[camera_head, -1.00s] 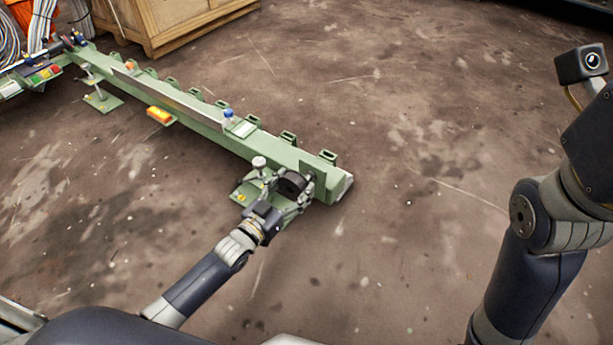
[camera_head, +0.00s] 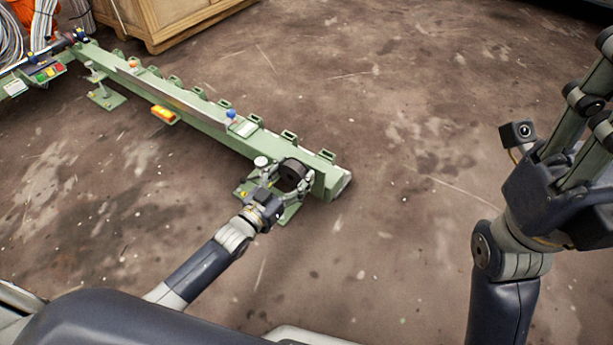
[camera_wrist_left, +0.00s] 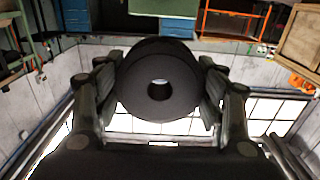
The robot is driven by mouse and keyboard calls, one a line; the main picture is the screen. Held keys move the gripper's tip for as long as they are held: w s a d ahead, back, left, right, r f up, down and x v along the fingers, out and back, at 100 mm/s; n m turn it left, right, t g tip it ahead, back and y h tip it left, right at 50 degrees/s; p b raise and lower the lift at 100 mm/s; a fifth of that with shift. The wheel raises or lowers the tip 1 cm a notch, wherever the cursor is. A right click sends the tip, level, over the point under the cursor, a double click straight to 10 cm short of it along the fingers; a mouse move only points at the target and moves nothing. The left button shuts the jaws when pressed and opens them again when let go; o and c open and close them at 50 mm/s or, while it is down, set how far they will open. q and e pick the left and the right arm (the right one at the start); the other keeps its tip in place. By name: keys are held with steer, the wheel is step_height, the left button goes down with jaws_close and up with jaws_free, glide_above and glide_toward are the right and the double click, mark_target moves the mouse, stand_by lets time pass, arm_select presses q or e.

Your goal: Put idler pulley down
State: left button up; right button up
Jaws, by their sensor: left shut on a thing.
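The idler pulley (camera_head: 292,172) is a dark, thick disc at the near right end of a long green rail frame (camera_head: 208,116). My left gripper (camera_head: 288,184) is shut on it, a finger on either side. In the left wrist view the pulley (camera_wrist_left: 158,84) fills the space between both fingers, and its round centre hole faces the camera. Whether the pulley touches the frame is hard to tell. My right gripper (camera_head: 585,110) is raised at the right edge, away from the frame and partly cut off; its fingertips are out of view.
A green foot plate (camera_head: 285,212) lies on the floor under the frame's near end. A wooden crate (camera_head: 165,22) and cables (camera_head: 20,45) are at the back left. The floor at centre right is clear.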

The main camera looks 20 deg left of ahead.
arm_select(q)
steer(key=shift+r, duration=0.45)
